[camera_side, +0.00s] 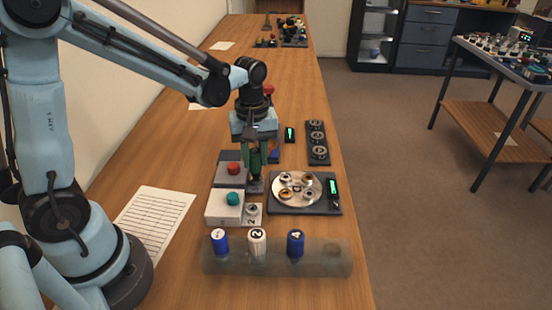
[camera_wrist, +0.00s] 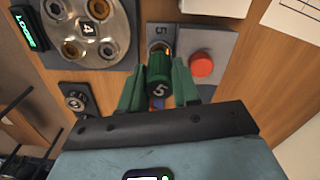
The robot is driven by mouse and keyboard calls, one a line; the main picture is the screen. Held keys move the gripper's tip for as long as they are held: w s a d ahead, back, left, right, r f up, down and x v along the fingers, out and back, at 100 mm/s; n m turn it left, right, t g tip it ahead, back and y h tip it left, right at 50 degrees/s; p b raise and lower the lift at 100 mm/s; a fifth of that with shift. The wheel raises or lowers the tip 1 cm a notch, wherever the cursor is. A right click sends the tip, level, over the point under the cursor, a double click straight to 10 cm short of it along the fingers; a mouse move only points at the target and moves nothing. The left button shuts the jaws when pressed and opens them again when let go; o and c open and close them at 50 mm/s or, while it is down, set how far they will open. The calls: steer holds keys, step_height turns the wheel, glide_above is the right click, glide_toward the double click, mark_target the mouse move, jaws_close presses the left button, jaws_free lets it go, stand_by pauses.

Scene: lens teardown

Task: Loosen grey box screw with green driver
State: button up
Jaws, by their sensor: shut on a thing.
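The grey box (camera_side: 224,180) has a red knob (camera_side: 233,168) on top; the box also shows in the wrist view (camera_wrist: 222,48). A small grey plate marked 5 (camera_wrist: 160,32) joins its side and carries the box's screw, partly hidden by the driver. My gripper (camera_side: 256,158) is shut on the green driver (camera_wrist: 159,82), whose cap is marked 5. The driver stands about upright over the plate in the side view, between green fingers. Its tip is at the screw in the wrist view, but I cannot tell whether it is seated.
A white box (camera_side: 224,208) with a teal knob and a plate marked 2 stands nearer the camera. A round tray of screws (camera_side: 297,188) sits to the right. A grey rack (camera_side: 215,265) in front holds blue and white drivers and has one empty hole. A small round-dial panel (camera_side: 317,142) lies behind.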

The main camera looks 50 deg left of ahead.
steer(key=n, duration=0.3)
steer(key=shift+n, duration=0.3)
stand_by(0.4)
steer(key=n, duration=0.3)
steer(key=shift+n, duration=0.3)
steer(key=n, duration=0.3)
steer(key=shift+n, duration=0.3)
